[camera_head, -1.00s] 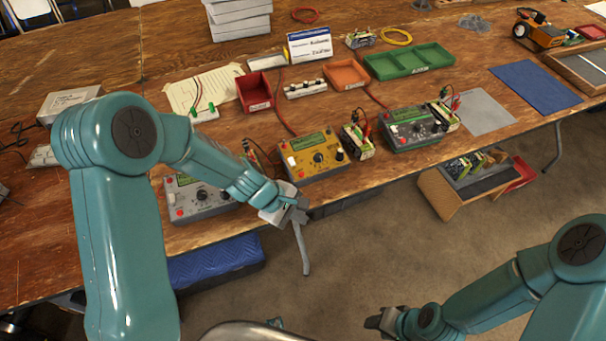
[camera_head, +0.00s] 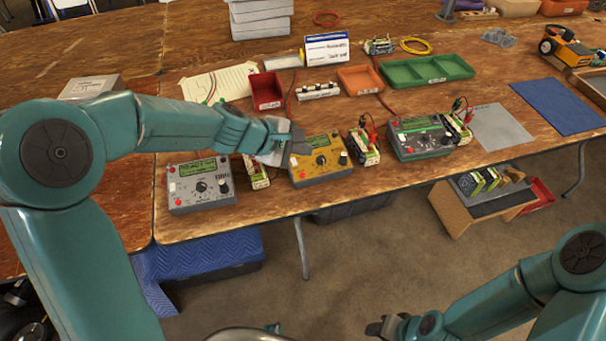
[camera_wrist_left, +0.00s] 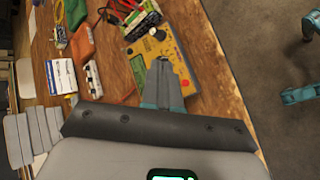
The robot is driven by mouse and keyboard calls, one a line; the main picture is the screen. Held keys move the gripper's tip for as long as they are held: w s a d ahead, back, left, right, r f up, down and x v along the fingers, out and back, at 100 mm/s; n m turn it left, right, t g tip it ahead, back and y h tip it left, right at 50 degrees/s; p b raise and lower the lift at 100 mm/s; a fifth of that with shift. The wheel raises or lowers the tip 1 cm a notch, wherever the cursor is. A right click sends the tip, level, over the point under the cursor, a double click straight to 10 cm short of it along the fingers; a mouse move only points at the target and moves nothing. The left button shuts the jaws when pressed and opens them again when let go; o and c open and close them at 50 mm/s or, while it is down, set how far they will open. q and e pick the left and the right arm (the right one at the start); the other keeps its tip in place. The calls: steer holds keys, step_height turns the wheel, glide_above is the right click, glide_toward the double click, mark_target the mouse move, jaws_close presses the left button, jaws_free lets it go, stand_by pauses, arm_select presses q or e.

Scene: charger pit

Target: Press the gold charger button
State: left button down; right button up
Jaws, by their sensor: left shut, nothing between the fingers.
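The gold charger (camera_head: 322,168) stands near the table's front edge, between a light grey charger on its left and a dark grey-green one on its right. Its red button (camera_head: 299,175), dark knob and green screen show. My left gripper (camera_head: 301,148) is shut and empty, over the charger's upper left part, hiding some of that face. In the left wrist view, the shut fingers (camera_wrist_left: 164,72) reach over the gold face (camera_wrist_left: 143,48), beside the red button (camera_wrist_left: 186,84). I cannot tell whether they touch it. My right gripper (camera_head: 376,327) is low, away from the table; its jaws are unclear.
The light grey charger (camera_head: 201,186) and dark charger (camera_head: 420,138) flank the gold one. Battery packs with leads (camera_head: 365,150) stand between them. Behind are a red bin (camera_head: 267,91), an orange tray (camera_head: 360,79) and a green tray (camera_head: 428,71). Open floor lies in front.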

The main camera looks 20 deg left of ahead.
mark_target(302, 175)
arm_select(q)
steer(key=shift+f, duration=0.1)
steer(key=f+b, duration=0.2)
steer(key=w+f+b, duration=0.1)
steer(key=f+b, duration=0.2)
steer(key=a+f+b, duration=0.1)
steer(key=f+b, duration=0.1)
steer(key=f, duration=0.1)
steer(key=shift+w+f, duration=0.15)
steer(key=shift+f, duration=0.1)
steer(key=shift+b, duration=0.3)
stand_by(1.5)
steer(key=shift+w+f+b, duration=0.1)
steer(key=shift+f+b, duration=0.3)
steer(key=shift+f, duration=0.05)
steer(key=shift+f+b, duration=0.4)
stand_by(0.5)
steer(key=shift+r, duration=0.15)
steer(key=shift+r+p, duration=0.65)
